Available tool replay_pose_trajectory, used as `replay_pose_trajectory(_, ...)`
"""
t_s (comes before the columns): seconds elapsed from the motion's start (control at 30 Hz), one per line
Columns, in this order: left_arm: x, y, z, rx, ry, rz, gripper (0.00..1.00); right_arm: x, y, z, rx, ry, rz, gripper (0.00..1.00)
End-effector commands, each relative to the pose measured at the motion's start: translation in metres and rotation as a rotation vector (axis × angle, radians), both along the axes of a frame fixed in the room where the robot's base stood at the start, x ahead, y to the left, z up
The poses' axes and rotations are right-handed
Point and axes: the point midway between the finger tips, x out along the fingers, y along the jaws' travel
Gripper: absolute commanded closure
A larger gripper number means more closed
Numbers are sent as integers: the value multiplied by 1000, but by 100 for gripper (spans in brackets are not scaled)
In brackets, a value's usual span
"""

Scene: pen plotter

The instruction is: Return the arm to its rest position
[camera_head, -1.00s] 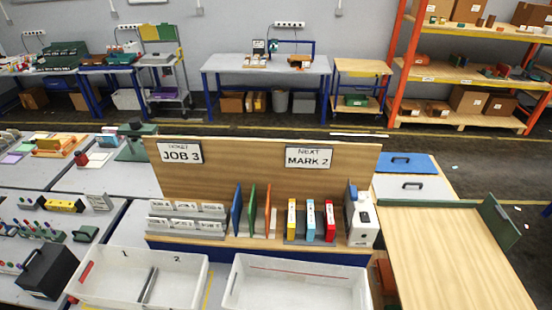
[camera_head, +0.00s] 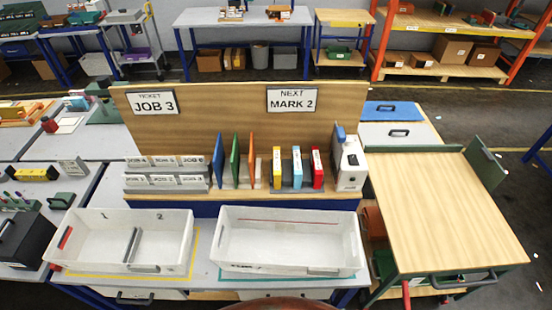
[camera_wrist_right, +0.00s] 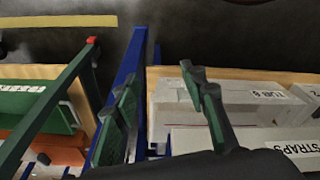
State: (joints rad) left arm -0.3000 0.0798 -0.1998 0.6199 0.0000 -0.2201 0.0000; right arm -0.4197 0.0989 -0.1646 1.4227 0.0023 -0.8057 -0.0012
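My right gripper (camera_wrist_right: 160,95) shows in the right wrist view, with its two dark green fingers spread apart and nothing between them. It is over a gap beside a blue frame post (camera_wrist_right: 122,70), with labelled light grey boxes (camera_wrist_right: 175,100) on its right. Neither gripper nor any arm shows clearly in the head view. My left gripper is not in view.
A divided white bin (camera_head: 85,225) and an open white bin (camera_head: 285,240) stand on the front of the bench. Behind them is a wooden board (camera_head: 220,110) with job signs. A wooden-topped cart (camera_head: 440,210) stands on the right. A green bin (camera_wrist_right: 35,105) is left of my right gripper.

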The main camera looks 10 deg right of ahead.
Motion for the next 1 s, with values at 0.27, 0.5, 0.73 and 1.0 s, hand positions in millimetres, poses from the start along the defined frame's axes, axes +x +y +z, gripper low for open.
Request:
replay_pose_trajectory(0.27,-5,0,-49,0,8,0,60,-104,2,-157,6,78,33,61)
replay_pose_trajectory(0.5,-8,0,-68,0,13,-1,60,-169,0,-207,8,109,51,61)
replay_pose_trajectory(0.73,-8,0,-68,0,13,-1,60,-181,0,-212,8,114,54,61)
replay_pose_trajectory(1.0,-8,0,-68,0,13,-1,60,-181,0,-212,8,115,54,61)
